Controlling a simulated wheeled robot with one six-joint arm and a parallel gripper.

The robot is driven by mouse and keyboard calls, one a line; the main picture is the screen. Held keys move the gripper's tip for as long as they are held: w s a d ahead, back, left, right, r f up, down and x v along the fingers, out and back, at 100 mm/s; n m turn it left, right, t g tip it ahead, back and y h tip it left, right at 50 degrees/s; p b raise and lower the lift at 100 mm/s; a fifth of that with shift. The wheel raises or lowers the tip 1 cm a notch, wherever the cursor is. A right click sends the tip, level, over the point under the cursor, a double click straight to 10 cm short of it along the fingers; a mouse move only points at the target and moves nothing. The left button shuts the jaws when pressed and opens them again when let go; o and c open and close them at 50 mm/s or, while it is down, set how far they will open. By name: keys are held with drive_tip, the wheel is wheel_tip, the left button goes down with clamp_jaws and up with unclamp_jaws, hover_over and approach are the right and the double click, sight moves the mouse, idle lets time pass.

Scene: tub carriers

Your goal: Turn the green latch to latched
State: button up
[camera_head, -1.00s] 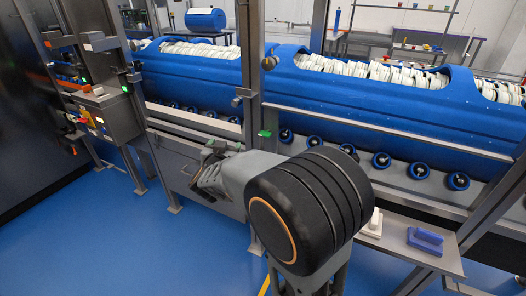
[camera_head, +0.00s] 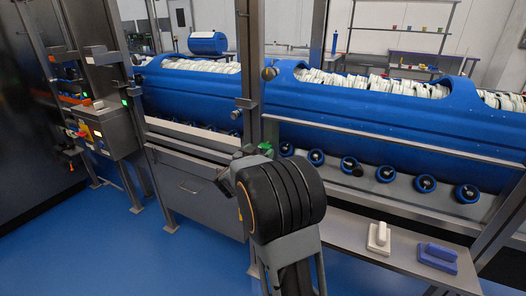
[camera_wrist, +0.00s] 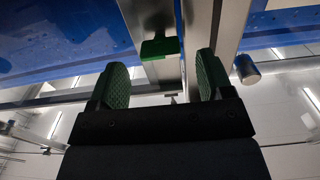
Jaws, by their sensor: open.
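The green latch (camera_wrist: 160,47) shows in the wrist view as a small green block on a grey steel post (camera_wrist: 153,18). My gripper (camera_wrist: 162,72) is open, with its two green textured finger pads apart and nothing between them. The latch lies just beyond the fingertips, roughly centred between them, and does not appear to be gripped. In the head view, my black wrist and arm stand in front of the post and hide much of the gripper. Small green patches (camera_head: 264,147) show there near the post. I cannot tell the latch's exact angle.
Blue tubs (camera_head: 350,108) filled with white items lie behind the steel frame. A shelf below holds a white handled block (camera_head: 379,238) and a blue one (camera_head: 438,257). A grey control box (camera_head: 108,131) stands left. Blue floor (camera_head: 130,245) is clear at front left.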

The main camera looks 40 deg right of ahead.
sight(266, 145)
drive_tip(key=shift+x, duration=1.5)
drive_tip(key=c, duration=0.9)
